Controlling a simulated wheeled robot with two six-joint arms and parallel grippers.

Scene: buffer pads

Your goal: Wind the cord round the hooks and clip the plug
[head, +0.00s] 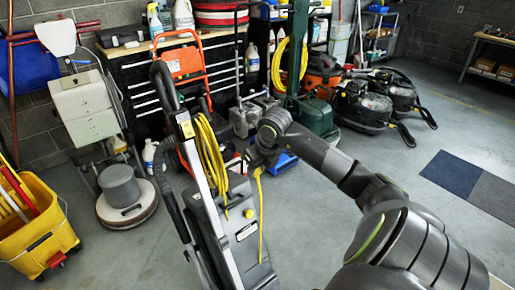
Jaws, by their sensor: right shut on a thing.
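An upright grey floor machine (236,235) with a black-gripped handle (163,90) stands in front of me. Yellow cord (211,152) hangs in long loops on the upper part of its silver shaft. The hooks themselves are hard to make out. My right gripper (257,164) comes in from the right, just right of the loops. It is shut on a length of the yellow cord, which hangs from it down the front of the machine. The plug is not clearly visible; the gripper hides the cord's end there. My left gripper is not in view.
A yellow mop bucket (40,225) and a grey floor polisher (122,190) stand at the left. Behind are an orange hand truck (184,62), a dark tool chest (140,82) and a green machine (311,118). Open floor lies at the right, with floor pads (451,172).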

